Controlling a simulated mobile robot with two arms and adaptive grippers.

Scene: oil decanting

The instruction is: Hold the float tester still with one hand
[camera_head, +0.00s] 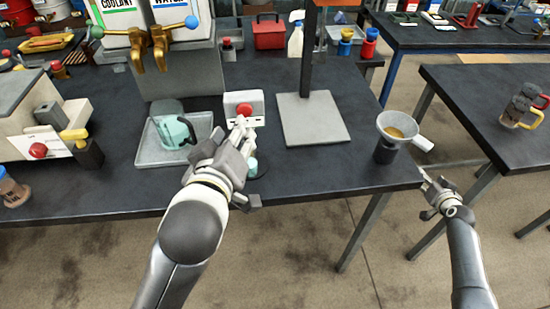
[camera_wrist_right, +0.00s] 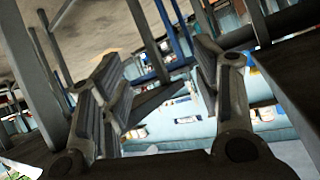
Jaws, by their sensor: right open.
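A small teal-topped item with a dark base (camera_head: 253,168) stands on the dark table, partly hidden by my left gripper; it may be the float tester, but I cannot tell for sure. My left gripper (camera_head: 238,138) is over the table beside it, in front of the box with a red button (camera_head: 244,108). Its fingers overlap, so I cannot tell whether they are open or hold anything. My right gripper (camera_head: 428,186) is open and empty, off the table's right end. Its spread fingers also show in the right wrist view (camera_wrist_right: 158,85).
A teal jug (camera_head: 174,132) stands in a grey tray (camera_head: 148,157). Brass taps (camera_head: 160,48) hang above. A funnel (camera_head: 398,126) sits on a dark holder at the right corner. A post on a grey plate (camera_head: 315,125) rises mid-table. A second table (camera_head: 465,100) is right.

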